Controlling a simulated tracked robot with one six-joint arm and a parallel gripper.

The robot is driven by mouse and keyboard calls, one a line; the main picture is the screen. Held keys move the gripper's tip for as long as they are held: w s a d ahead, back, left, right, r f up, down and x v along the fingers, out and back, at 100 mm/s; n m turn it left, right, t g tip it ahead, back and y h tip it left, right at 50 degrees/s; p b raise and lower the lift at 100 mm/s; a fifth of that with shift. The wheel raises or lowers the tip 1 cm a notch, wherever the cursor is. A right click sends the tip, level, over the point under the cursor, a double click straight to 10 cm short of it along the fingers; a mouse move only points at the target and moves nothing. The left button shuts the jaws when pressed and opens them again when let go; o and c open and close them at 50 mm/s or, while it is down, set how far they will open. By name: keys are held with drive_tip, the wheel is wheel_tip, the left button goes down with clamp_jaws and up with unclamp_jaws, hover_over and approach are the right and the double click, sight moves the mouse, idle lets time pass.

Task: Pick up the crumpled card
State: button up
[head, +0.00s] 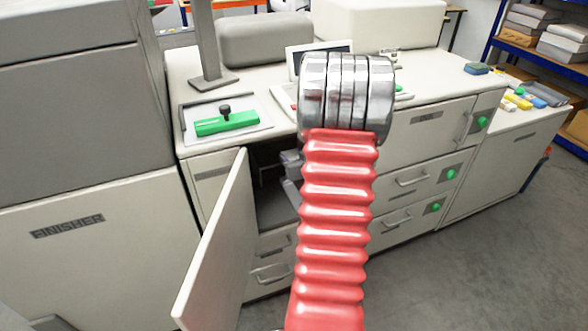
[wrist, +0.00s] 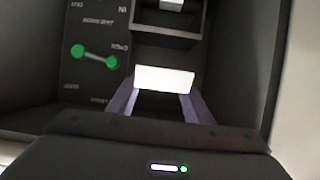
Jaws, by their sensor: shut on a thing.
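The crumpled card is a bright white, roughly rectangular piece (wrist: 164,77) in the middle of the wrist view. My gripper (wrist: 163,90) has its two grey-purple fingers at the card's left and right ends and is shut on it. Creases on the card are too small to make out. The gripper is inside a dark compartment. In the head view my red ribbed arm covers much of the middle, and the card cannot be made out there. The open cabinet door (head: 215,240) hangs at the left of the compartment.
A green lever (wrist: 95,57) sits on the compartment's left panel, close to my gripper. A dark tray-like frame (wrist: 168,40) with a pale object (wrist: 172,5) lies beyond the card.

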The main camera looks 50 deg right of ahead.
drive_tip(key=shift+r, duration=1.45)
